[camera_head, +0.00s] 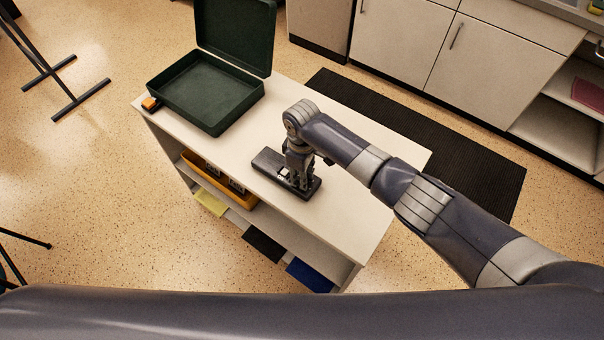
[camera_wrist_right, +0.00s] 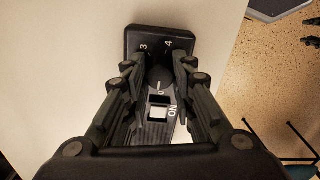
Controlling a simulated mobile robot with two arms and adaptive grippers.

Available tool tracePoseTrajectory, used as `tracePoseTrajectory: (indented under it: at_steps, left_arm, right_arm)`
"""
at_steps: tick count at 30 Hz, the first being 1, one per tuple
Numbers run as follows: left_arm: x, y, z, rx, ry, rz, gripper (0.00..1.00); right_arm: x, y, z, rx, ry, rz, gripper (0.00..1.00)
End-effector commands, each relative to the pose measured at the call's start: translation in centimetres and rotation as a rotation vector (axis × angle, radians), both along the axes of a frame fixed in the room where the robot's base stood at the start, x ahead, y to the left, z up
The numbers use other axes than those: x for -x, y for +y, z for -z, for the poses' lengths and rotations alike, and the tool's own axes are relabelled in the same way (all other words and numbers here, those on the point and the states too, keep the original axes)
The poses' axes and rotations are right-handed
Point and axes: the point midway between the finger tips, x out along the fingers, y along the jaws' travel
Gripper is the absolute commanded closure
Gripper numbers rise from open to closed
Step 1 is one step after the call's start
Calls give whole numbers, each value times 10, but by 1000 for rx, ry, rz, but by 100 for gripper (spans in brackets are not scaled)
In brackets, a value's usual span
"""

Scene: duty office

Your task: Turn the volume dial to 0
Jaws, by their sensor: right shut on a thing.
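The black device (camera_head: 268,160) lies on the white table top, and it fills the middle of the right wrist view (camera_wrist_right: 147,37). Its round dark dial (camera_wrist_right: 159,77) sits between my right fingers, with the printed numbers 3 and 4 visible beyond it. A light switch (camera_wrist_right: 158,109) marked ON is nearer the wrist. My right gripper (camera_head: 299,181) points down over the device, shut on the dial. My left gripper is not in view.
An open dark green case (camera_head: 245,69) stands at the table's back left, with a small orange object (camera_head: 150,104) beside it. The table top (camera_head: 345,212) is bare right of the device. A yellow bin (camera_head: 240,193) sits on the shelf below.

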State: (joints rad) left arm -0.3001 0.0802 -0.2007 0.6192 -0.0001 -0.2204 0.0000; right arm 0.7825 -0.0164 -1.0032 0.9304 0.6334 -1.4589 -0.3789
Motion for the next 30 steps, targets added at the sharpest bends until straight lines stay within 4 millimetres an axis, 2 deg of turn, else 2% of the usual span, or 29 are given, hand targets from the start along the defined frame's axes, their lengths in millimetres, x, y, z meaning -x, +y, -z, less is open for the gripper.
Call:
tracePoseTrajectory:
  at_steps: [12, 28, 29, 30]
  left_arm:
    - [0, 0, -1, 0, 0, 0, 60]
    - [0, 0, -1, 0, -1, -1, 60]
    - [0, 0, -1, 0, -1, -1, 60]
    - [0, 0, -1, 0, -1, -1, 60]
  right_arm:
    - [-1, 1, -1, -2, -2, -184, 100]
    - [-1, 1, -1, -2, -2, -208, 100]
    - [-1, 1, -1, -2, -2, -208, 74]
    - [-1, 1, -1, -2, -2, -207, 66]
